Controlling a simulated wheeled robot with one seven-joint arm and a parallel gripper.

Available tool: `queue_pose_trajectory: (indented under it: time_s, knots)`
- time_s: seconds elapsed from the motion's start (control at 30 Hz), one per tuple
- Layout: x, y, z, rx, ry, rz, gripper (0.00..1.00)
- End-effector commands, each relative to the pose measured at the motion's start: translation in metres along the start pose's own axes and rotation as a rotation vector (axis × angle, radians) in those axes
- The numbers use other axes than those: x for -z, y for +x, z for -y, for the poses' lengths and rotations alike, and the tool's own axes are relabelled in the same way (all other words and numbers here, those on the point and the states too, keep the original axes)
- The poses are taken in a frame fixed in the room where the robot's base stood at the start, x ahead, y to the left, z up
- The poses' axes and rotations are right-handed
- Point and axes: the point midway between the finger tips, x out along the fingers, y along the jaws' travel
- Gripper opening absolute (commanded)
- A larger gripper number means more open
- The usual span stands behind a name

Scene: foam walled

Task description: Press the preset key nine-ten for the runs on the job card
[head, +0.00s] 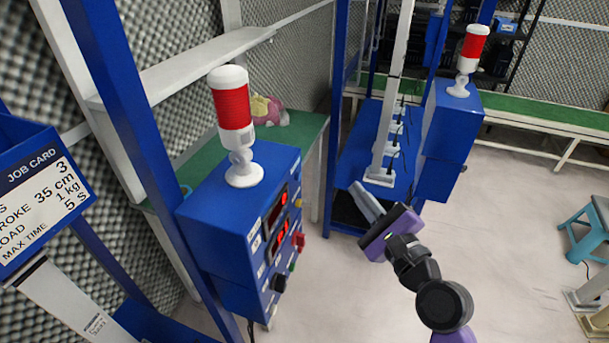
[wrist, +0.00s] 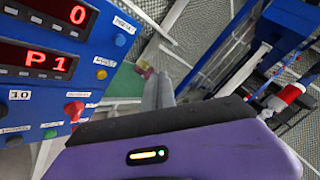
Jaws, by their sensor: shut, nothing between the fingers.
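The job card (head: 42,200) at the left of the head view reads 3, 35 cm, 1 kg and max time 5 s; its left edge is cut off. The blue control box (head: 228,222) has two red displays. In the wrist view the upper display (wrist: 60,10) shows 0 and the lower display (wrist: 35,60) shows P1. A label reading 10 (wrist: 20,95) sits below the lower display. I cannot make out a key marked nine-ten. My gripper (head: 364,200) is shut and empty, to the right of the box and apart from it.
The panel also carries a red button (wrist: 74,110), a yellow button (wrist: 102,74), a blue button (wrist: 120,40) and a green button (wrist: 50,134). A red-and-white lamp (head: 233,110) stands on the box. A second blue box (head: 448,125) is behind.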

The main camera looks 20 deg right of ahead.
Motion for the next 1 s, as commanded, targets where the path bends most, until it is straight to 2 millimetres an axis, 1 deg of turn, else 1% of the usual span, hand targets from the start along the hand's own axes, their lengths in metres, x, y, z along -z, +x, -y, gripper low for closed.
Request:
queue_pose_trajectory:
  time_s: [0.23,0.37,0.47,0.83,1.0]
  knots:
    - [0.0,0.0,0.0,0.001,-0.003,0.0,0.0]
    - [-0.003,0.003,-0.001,0.001,-0.003,0.0,0.0]
    - [-0.007,0.009,-0.005,-0.001,-0.004,-0.001,0.0]
    - [-0.034,0.043,-0.029,-0.001,-0.005,0.001,0.0]
    - [-0.041,0.055,-0.037,0.0,-0.003,-0.001,0.0]
